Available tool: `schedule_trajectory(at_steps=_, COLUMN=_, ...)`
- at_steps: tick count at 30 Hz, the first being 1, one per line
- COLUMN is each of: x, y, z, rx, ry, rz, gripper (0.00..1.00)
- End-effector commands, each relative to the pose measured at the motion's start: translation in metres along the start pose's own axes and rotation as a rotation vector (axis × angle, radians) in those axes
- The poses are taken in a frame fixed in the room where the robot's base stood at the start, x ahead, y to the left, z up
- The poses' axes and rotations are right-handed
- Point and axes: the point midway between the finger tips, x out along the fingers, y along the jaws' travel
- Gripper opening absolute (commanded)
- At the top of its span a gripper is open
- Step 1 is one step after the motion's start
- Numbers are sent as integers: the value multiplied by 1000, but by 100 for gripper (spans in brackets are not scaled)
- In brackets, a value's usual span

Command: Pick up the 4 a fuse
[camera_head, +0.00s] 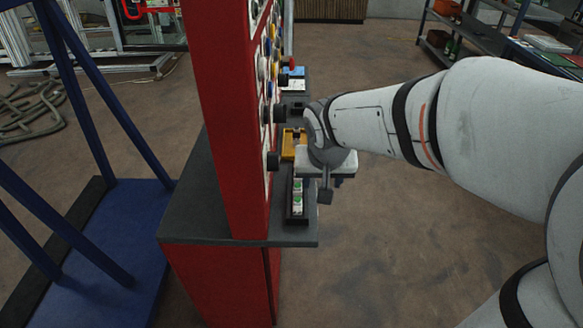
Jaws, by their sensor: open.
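A narrow black tray (297,220) lies on the grey ledge of the red panel, near its front end. It holds small white pieces with green marks, a front one (298,208) and one behind it (297,187), which look like fuses. Their ratings are too small to read, so I cannot tell which is the 4 A fuse. My gripper (325,190) is open, just right of the tray and pointing down. One dark finger shows clearly; the other is mostly hidden. I see nothing held between the fingers.
The red panel (228,120) with dark knobs (273,161) stands close left of the tray. A yellow item (289,146) sits behind the tray, partly covered by my gripper. The grey ledge (200,205) ends just in front of the tray. Open floor lies to the right.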

Motion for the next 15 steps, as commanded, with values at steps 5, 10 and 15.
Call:
schedule_trajectory(at_steps=5, x=59, y=-41, z=-3, rx=-2, ry=18, rz=-13, gripper=49)
schedule_trajectory(at_steps=10, x=76, y=-54, z=-7, rx=2, ry=25, rz=-17, gripper=49)
schedule_trajectory(at_steps=15, x=94, y=-54, z=-7, rx=5, ry=24, rz=-17, gripper=49)
